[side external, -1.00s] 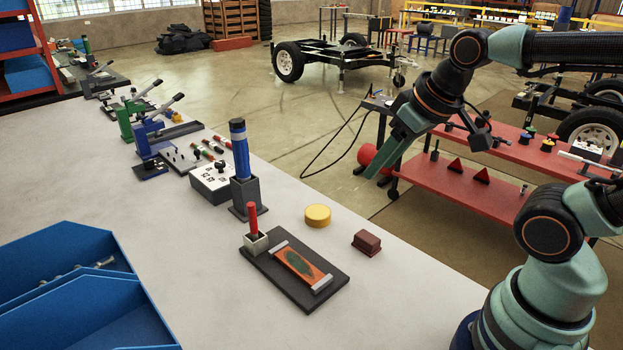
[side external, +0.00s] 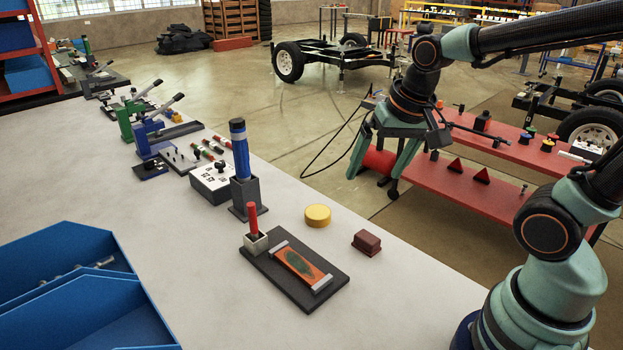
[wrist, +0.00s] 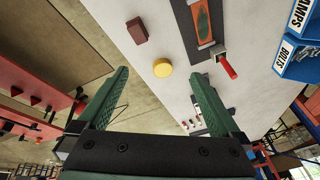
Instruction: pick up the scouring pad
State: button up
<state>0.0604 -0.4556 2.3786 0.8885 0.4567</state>
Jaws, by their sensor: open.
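The dark red block (side external: 366,243), which looks like the scouring pad, lies on the white bench near its right edge. In the wrist view the pad (wrist: 137,29) shows at the top, beyond the fingertips and left of centre. My gripper (side external: 376,178) is open and empty, its green fingers pointing down, well above the bench height and apart from the pad. In the wrist view my gripper (wrist: 161,76) has its two fingers spread wide. Nothing hides the pad.
A yellow disc (side external: 318,215) sits just left of the pad. A dark board (side external: 336,287) holds an orange plate (side external: 303,266) and a red-handled tool (side external: 252,219) in a cup. A blue cylinder (side external: 239,145) stands upright in a dark holder. Blue bins (side external: 110,329) are at front left.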

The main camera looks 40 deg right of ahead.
jog(key=w+d+f+m+g, duration=0.3)
jog(key=d+f+m+g, duration=0.1)
jog(key=f+m, duration=0.7)
jog(key=m, duration=0.1)
send_over(367, 237)
jog(key=f, duration=0.4)
jog(key=shift+s+f, duration=0.2)
jog(key=shift+w+d+f, duration=0.1)
jog(key=shift+w+f, duration=0.05)
jog(key=shift+f, duration=3.1)
jog(key=c, duration=1.3)
notch_tip(367, 237, up, 20)
